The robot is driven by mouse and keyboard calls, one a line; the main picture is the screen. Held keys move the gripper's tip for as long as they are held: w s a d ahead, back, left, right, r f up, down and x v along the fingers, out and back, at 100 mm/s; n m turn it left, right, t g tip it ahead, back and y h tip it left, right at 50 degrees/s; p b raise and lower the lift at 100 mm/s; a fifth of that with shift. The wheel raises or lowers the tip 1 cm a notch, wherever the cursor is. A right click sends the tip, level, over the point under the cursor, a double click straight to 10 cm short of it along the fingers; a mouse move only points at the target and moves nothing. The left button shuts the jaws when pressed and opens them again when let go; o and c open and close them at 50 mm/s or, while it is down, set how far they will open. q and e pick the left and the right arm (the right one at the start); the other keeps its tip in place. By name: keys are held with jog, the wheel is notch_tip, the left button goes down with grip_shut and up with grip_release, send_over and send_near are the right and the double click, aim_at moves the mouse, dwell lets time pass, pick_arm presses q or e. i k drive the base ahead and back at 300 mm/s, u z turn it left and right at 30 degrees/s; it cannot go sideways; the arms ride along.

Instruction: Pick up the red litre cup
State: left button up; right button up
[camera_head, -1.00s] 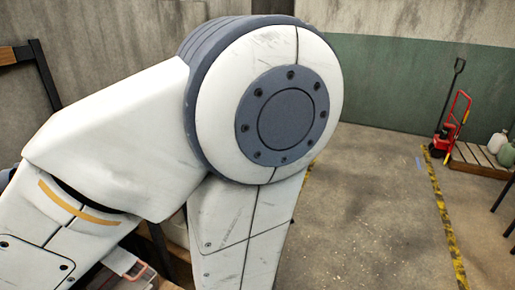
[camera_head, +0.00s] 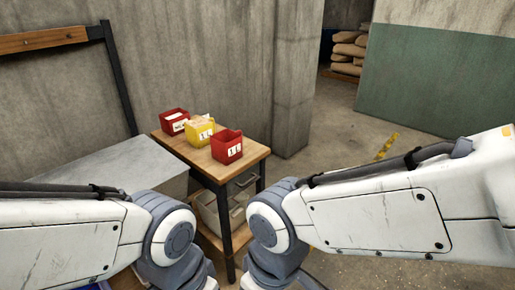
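Two red square cups stand on a small wooden-topped table (camera_head: 178,147). The near red cup (camera_head: 227,149) is at the right front end, and its white labels appear to read "1 L". The other red cup (camera_head: 174,121) is at the far left end; its label is too small to read surely. A yellow cup (camera_head: 200,132) with similar white labels stands between them. My two arms come in from the left and right, below and in front of the table. Both grippers are outside the picture, and neither arm reaches the cups.
A grey bin (camera_head: 209,212) sits on the table's lower shelf. A pale grey flat-topped surface (camera_head: 122,167) is left of the table. A concrete pillar (camera_head: 297,80) stands behind it. Sacks (camera_head: 348,50) are stacked far back. Open floor (camera_head: 345,135) lies to the right.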

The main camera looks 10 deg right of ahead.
aim_at(230, 145)
jog(key=z, duration=0.45)
jog(key=i, duration=1.15)
jog(key=u, duration=0.7)
jog(key=i, duration=0.45)
jog(key=u, duration=0.4)
